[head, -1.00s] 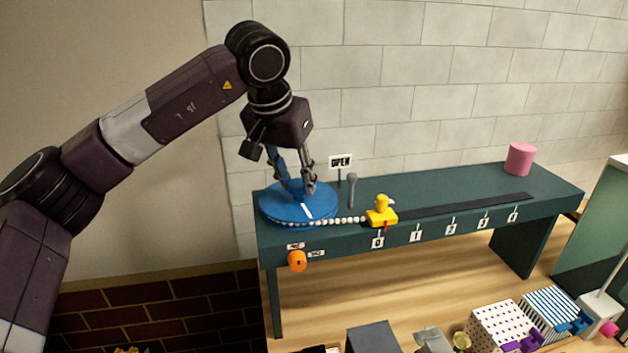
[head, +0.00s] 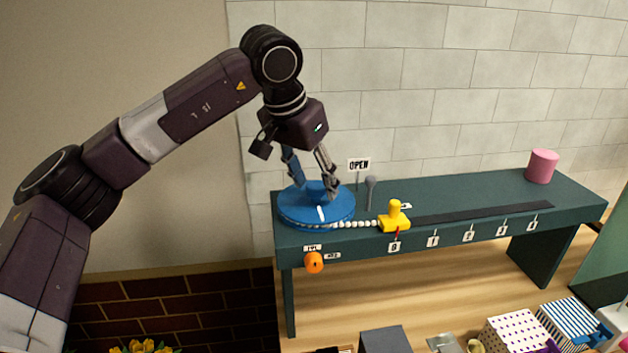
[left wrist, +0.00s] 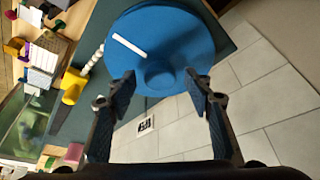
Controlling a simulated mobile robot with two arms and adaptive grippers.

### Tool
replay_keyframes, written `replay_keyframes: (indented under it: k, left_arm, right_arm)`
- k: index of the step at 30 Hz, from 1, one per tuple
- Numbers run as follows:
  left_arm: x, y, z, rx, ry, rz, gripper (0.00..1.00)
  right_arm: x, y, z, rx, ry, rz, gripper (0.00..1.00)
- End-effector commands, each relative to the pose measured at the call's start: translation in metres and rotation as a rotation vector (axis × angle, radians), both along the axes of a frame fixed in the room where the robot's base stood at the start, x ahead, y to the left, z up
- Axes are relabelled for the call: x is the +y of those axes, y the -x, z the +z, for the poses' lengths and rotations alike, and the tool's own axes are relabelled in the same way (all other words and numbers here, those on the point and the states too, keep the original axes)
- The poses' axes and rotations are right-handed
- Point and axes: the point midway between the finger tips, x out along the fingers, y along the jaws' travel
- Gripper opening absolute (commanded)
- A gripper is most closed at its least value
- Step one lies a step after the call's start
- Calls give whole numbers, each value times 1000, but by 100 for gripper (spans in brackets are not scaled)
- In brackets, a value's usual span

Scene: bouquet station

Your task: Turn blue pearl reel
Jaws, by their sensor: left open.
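The blue pearl reel (head: 290,213) is a round disc with a raised central knob and a white stripe, at the left end of the green bench. My left gripper (head: 311,187) is open over it, its fingers reaching down by the knob. In the left wrist view the reel (left wrist: 190,40) shows its knob (left wrist: 159,74) between the two spread fingertips; I cannot tell if they touch it. A string of white pearls (head: 356,224) runs from the reel to a yellow slider (head: 394,222) near the 0 label. My right gripper is not in view.
The green bench (head: 470,196) has a dark track with numbered labels. An orange knob (head: 314,263) is on the front. A pink cylinder (head: 542,166) stands at the right end.

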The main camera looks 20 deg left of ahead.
Motion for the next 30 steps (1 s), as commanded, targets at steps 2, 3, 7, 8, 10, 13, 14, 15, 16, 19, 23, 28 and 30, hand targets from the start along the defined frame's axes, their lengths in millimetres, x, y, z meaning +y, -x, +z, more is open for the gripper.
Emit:
replay_keyframes:
  k: [2, 3, 7, 8, 10, 13, 14, 15, 16, 19, 23, 28, 30]
  left_arm:
    - [0, 1, 4, -2, 1, 0, 47]
    - [1, 2, 8, -3, 1, 0, 47]
    - [3, 10, 28, -5, 2, 0, 47]
    - [4, 12, 34, -5, 1, 1, 47]
    - [6, 18, 49, -5, 2, 0, 47]
    - [9, 26, 69, -5, 1, 1, 47]
    - [10, 28, 74, -5, 2, 1, 47]
    - [10, 31, 81, -4, 1, 0, 47]
    - [11, 33, 86, -4, 1, 0, 47]
    - [13, 38, 99, -3, 0, 0, 47]
    - [15, 42, 108, -1, 0, 0, 47]
    - [15, 44, 111, 0, 0, -1, 47]
    - [15, 44, 111, 0, 0, -1, 47]
  right_arm:
    - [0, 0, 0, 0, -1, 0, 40]
    - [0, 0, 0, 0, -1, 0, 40]
    - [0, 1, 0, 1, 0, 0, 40]
    - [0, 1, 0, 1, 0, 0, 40]
    - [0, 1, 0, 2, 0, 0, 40]
    - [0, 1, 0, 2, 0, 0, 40]
    - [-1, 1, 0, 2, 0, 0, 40]
    - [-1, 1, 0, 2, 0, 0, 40]
    - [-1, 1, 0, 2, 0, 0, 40]
    - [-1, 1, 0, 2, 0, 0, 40]
    - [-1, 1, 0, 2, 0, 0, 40]
    - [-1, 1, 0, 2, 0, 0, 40]
    - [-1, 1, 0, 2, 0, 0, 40]
